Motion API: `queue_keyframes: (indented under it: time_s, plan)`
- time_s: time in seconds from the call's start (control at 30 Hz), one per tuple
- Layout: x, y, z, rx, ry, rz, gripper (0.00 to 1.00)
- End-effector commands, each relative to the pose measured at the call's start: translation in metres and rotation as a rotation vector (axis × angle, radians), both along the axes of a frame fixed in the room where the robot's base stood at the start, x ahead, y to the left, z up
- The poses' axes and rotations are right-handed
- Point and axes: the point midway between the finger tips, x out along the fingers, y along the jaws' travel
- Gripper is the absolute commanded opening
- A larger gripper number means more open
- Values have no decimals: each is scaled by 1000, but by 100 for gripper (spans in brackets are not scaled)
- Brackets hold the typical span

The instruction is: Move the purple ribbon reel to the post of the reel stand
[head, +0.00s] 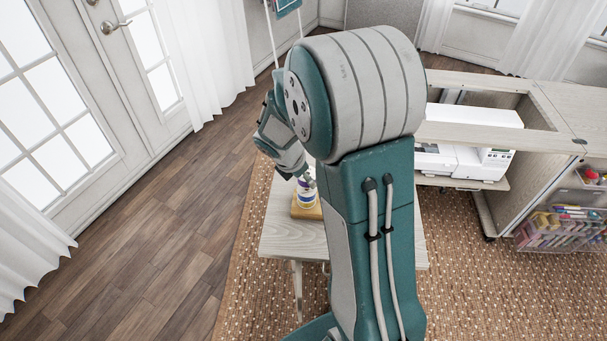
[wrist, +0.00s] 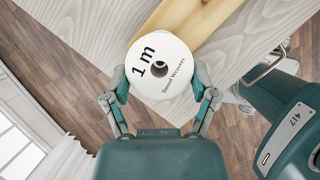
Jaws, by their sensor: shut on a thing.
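My gripper (wrist: 160,95) is shut on a ribbon reel, its fingers on both sides of the rim. In the wrist view the reel (wrist: 152,84) shows a round white face printed "1 m", with a hole in its middle. In the head view, white and purple reel surfaces (head: 305,190) show just below my gripper (head: 303,174), partly covered by it. The wooden base of the reel stand (head: 304,211) lies under them on the small table; in the wrist view the base (wrist: 205,18) runs behind the reel. The post is hidden, so I cannot tell whether the reel is around it.
The pale wooden table (head: 290,240) is bare in front of the stand. My arm covers its right part. A sewing cabinet (head: 520,120) with a white sewing machine (head: 460,160) stands to the right. Wooden floor (head: 165,235) is clear on the left.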

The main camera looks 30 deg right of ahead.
Motion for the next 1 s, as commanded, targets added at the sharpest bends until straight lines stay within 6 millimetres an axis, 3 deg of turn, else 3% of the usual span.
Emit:
queue_keyframes:
  time_s: [1.0]
  plan:
    - [-1,0,-20,1,2,1,38]
